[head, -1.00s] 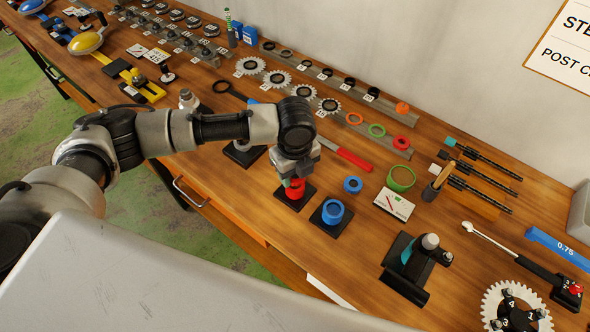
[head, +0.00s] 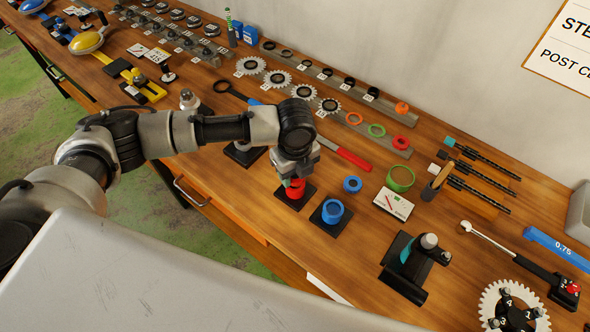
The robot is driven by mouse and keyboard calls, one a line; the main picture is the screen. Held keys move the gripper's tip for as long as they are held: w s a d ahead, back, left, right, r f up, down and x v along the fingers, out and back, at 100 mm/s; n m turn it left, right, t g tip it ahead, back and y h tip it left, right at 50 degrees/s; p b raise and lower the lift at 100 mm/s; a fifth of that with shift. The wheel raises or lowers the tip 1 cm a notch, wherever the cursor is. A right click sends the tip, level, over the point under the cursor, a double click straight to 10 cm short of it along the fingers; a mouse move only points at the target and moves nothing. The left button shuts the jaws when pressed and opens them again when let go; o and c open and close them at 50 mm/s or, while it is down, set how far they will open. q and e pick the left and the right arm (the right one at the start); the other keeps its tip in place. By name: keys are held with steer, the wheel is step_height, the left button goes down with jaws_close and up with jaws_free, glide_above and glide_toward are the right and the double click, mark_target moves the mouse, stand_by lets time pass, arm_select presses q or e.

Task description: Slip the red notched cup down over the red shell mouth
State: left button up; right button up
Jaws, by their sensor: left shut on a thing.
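A red cylindrical piece (head: 295,189) stands upright on a square black base on the bench, below the middle of the head view. My left gripper (head: 293,179) points down right at its top, shut, with the red notched cup between or just under its fingers. The cup and the red shell run together in one red shape, so I cannot tell how far the cup sits over the shell mouth. The fingers and wrist hide the upper part. My right gripper is not in view.
A blue cup-like piece (head: 333,211) on a black base stands close on the right. A blue ring (head: 352,184), a green ring (head: 400,178) and a white card (head: 393,204) lie beyond it. A red-handled tool (head: 343,153) lies behind the gripper.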

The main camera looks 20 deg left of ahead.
arm_select(q)
steer(key=shift+p, duration=0.35)
steer(key=shift+f, duration=0.65)
stand_by(0.8)
steer(key=o, duration=1)
step_height(320, 180, up, 11)
steer(key=shift+f+b, duration=0.1)
steer(key=shift+b, duration=1.1)
